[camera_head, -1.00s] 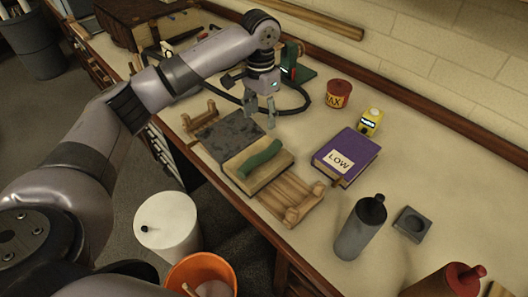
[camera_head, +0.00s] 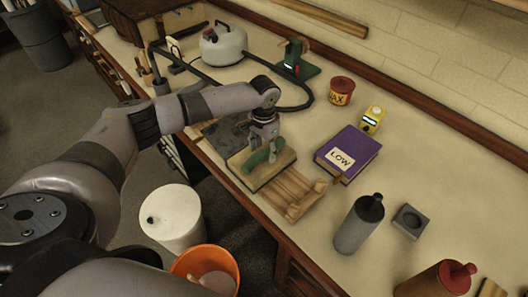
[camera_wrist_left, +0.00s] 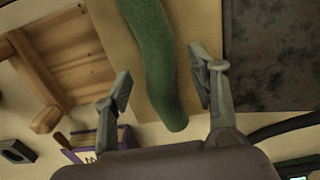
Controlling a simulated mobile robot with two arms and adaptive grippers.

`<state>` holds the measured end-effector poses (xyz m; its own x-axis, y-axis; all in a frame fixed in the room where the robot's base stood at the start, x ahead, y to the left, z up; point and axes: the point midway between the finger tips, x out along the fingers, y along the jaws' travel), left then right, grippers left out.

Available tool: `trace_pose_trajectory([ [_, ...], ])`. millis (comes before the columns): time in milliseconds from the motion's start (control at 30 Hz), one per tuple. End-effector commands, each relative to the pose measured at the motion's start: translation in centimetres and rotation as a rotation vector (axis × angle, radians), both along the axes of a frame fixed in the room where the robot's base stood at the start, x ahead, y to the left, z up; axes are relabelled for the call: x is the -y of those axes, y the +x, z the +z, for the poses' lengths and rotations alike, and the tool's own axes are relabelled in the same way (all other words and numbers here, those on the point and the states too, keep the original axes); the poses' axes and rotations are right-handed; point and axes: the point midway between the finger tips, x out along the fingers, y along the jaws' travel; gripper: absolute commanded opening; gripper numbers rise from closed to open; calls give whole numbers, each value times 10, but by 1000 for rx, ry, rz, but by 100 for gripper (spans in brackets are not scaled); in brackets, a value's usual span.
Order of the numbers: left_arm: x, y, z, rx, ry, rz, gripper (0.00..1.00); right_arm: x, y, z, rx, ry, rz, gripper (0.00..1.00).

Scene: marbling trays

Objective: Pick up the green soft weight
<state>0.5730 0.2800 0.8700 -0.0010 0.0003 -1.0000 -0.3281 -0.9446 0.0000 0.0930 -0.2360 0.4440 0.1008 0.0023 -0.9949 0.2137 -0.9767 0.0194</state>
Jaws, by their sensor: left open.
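The green soft weight (camera_head: 257,159) is a long green roll lying on a tan board or book (camera_head: 284,159). In the left wrist view the green soft weight (camera_wrist_left: 158,70) runs down between the two fingers. My left gripper (camera_head: 264,145) is right over it, and its fingers (camera_wrist_left: 160,85) are open, one on each side with gaps showing. Whether the fingers touch the board is hard to tell. My right gripper is not in view.
A wooden slatted rack (camera_head: 292,196) stands in front of the board, and a dark speckled slab (camera_head: 222,134) lies behind it. A purple book marked LOW (camera_head: 350,150) is to the right. A grey bottle (camera_head: 357,226) stands nearer. An orange bucket (camera_head: 207,262) is below the bench edge.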

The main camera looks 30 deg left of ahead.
Motion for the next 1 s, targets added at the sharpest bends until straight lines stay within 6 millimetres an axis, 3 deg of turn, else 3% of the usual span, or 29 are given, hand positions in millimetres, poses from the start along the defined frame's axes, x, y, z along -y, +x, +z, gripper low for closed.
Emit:
trace_pose_trajectory([
  [133, 1, 0, -11, 1, 0, -1, 53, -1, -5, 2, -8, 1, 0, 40],
  [367, 1, 0, -12, 1, 0, -2, 53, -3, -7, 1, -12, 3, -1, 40],
  [1000, 0, 0, -12, 1, 0, -1, 10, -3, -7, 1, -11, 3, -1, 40],
])
